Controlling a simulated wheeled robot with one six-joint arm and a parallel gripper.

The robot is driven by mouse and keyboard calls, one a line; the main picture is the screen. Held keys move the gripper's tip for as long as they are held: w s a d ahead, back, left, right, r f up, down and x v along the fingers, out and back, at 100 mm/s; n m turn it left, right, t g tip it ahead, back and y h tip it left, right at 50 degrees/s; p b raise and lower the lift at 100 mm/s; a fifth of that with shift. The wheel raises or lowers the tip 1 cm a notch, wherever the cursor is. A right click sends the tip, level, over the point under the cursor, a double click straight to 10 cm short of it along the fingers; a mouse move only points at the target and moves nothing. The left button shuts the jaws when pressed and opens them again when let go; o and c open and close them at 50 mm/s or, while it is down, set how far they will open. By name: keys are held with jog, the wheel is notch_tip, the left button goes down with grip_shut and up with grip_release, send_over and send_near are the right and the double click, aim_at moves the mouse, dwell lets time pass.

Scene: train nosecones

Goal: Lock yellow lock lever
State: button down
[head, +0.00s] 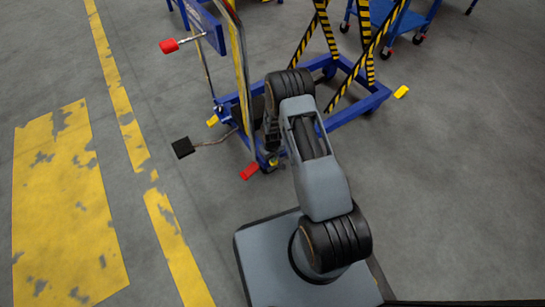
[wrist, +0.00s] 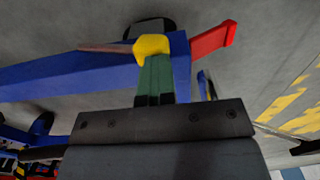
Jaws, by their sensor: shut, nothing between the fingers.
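A yellow lock lever (wrist: 152,46) shows in the wrist view at the edge of a blue frame beam. My gripper (wrist: 155,66) is shut, and its green fingers end right at this lever; I cannot tell whether they touch it. In the head view, a yellow lever (head: 212,120) sticks out at the left corner of the blue cart (head: 352,112), and another yellow lever (head: 401,91) is at its right. I cannot tell which one the wrist view shows. My gripper is hidden behind my arm in the head view.
A red lever (wrist: 213,39) lies just right of the yellow one; a red lever (head: 249,171) also shows low on the cart. A black pedal (head: 183,148) and a red-knobbed handle (head: 169,46) stick out left. Striped posts (head: 328,37) rise behind. Floor at left is clear.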

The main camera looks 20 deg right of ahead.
jog(key=shift+s+a+f, duration=0.2)
jog(key=shift+f, duration=0.15)
notch_tip(320, 180, up, 14)
jog(key=p, duration=0.5)
jog(key=shift+d+r+p, duration=0.2)
jog(key=shift+r+p, duration=0.05)
jog(key=shift+p, duration=0.15)
jog(key=shift+w, duration=0.15)
jog(key=s+a+r+m+t+p, duration=0.1)
jog(key=s+r+t+p, duration=0.15)
jog(key=r+p, duration=2.15)
jog(key=s+r+p, duration=0.2)
jog(key=s+r, duration=0.3)
jog(key=r, duration=0.8)
jog(key=s+a+r+m+p, duration=0.1)
jog(key=s+r+p, duration=0.2)
jog(key=r, duration=1)
jog(key=s+r+t+p, duration=0.1)
jog(key=s+r+p, duration=0.1)
jog(key=s+r, duration=0.6)
notch_tip(320, 180, up, 6)
jog(key=shift+s+a+f+m+p, duration=0.1)
jog(key=shift+s+a+m+p, duration=0.2)
jog(key=shift+p, duration=0.1)
jog(key=shift+d, duration=0.1)
